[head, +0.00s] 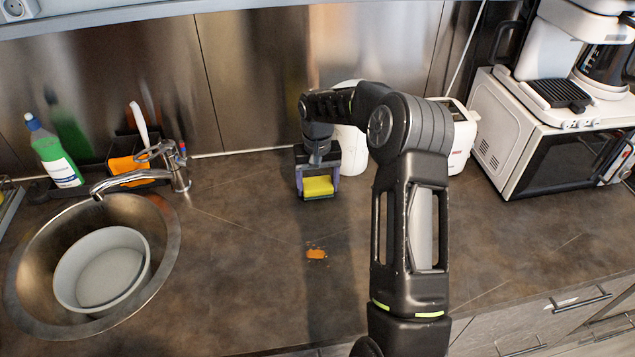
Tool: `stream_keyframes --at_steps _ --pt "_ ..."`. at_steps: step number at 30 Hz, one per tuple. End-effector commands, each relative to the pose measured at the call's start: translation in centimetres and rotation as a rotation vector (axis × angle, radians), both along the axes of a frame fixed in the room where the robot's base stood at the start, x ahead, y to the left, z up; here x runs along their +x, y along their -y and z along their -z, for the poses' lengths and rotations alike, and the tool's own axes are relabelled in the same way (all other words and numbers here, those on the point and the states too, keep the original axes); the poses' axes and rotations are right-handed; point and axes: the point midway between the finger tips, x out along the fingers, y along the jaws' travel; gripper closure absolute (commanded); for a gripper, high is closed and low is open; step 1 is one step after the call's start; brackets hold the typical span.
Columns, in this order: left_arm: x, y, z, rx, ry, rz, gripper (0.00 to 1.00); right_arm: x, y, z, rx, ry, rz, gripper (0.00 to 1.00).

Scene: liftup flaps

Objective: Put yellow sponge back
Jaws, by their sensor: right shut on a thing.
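The yellow sponge (318,186) is between the fingers of my right gripper (318,187), which is shut on it. They are over the back middle of the dark countertop, in front of the metal backsplash. I cannot tell whether the sponge touches the counter. My right arm comes in from the lower right and hides part of the counter. A dark sink caddy (150,170) stands behind the sink with an orange item (128,167) and a white-handled brush (139,122) in it. My left gripper is not in view.
An orange stain (316,254) marks the counter in front of the gripper. A round sink (167,262) with a grey bowl (103,270), a tap (178,166) and a green-white bottle (55,155) are at left. A white canister (352,148), toaster (461,140) and microwave (560,150) stand at right.

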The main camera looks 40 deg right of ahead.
Motion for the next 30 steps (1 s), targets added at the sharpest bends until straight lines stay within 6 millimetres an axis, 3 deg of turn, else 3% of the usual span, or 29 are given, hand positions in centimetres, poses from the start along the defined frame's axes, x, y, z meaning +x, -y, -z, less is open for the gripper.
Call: stream_keyframes --at_steps 11,12,20,30 --pt "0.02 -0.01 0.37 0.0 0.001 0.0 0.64 0.01 0.03 0.53 0.0 0.001 0.001 0.72" --pt "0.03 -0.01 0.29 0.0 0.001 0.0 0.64 0.01 0.04 0.46 0.0 0.001 0.001 0.27" --pt "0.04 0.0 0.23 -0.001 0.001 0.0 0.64 0.0 0.04 0.41 0.0 0.001 0.001 0.07" --pt "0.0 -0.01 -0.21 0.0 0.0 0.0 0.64 0.01 0.04 -0.16 0.0 0.001 0.001 0.07"
